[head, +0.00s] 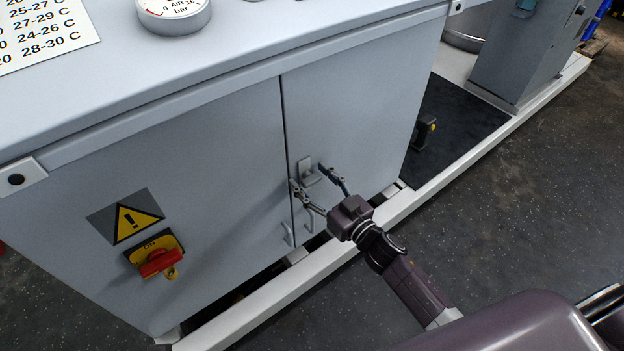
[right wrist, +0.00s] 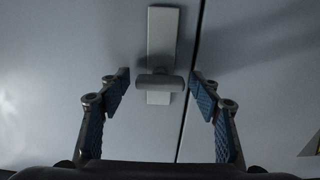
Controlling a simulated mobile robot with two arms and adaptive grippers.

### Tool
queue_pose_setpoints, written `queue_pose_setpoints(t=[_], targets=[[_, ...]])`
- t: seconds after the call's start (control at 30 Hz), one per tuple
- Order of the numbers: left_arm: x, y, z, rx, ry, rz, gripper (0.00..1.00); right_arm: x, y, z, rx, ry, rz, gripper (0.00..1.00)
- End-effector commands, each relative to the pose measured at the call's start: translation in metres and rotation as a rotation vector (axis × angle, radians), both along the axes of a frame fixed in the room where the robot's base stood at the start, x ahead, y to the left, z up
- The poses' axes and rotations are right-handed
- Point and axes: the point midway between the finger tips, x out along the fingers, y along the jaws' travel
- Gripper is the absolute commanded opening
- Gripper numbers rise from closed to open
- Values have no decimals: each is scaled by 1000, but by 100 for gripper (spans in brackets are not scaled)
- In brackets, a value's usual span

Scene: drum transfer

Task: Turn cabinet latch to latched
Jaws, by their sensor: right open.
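The cabinet latch (head: 306,169) is a small grey plate with a handle, on the right-hand door beside the seam between the two doors. In the right wrist view the latch plate (right wrist: 162,42) stands upright, and its handle (right wrist: 160,83) lies crosswise over the plate. My right gripper (head: 308,174) is open at the latch. In the right wrist view its two fingers (right wrist: 160,88) stand on either side of the handle, with a gap on each side. My left gripper is not in view.
The grey cabinet (head: 200,160) has two closed doors with pull handles low by the seam. A red and yellow rotary switch (head: 158,260) sits below a warning sign (head: 133,219) on the left door. A white base rail (head: 440,180) runs along the floor. The dark floor at right is clear.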

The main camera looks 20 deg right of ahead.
Motion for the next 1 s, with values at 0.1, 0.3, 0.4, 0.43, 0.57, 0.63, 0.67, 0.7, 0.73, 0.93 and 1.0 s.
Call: queue_pose_setpoints(t=[0.1, 0.3, 0.4, 0.43, 0.57, 0.63, 0.67, 0.7, 0.73, 0.93, 1.0], targets=[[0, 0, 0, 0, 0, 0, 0, 0, 0, 0, 0, 0, 0, 58], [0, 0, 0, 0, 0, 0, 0, 0, 0, 0, 1, 0, 0, 37], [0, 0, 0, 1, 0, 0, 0, -1, 0, 0, 1, 0, 0, 26], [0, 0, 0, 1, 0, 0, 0, -1, 0, 0, 1, 0, 0, 23], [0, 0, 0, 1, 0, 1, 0, -1, 0, 0, 0, 0, 0, 15], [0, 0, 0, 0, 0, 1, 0, -1, 0, 0, -3, -1, 0, 15], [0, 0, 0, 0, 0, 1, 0, -1, 0, 0, -6, -2, 0, 15], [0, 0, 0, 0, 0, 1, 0, -1, 0, 0, -11, -4, 0, 15], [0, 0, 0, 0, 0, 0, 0, -1, 0, 0, -16, -6, 0, 15], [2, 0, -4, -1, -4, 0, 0, -1, 0, 1, -93, -34, 0, 15], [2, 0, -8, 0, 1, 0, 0, -1, 1, 1, -135, -49, 0, 15]])
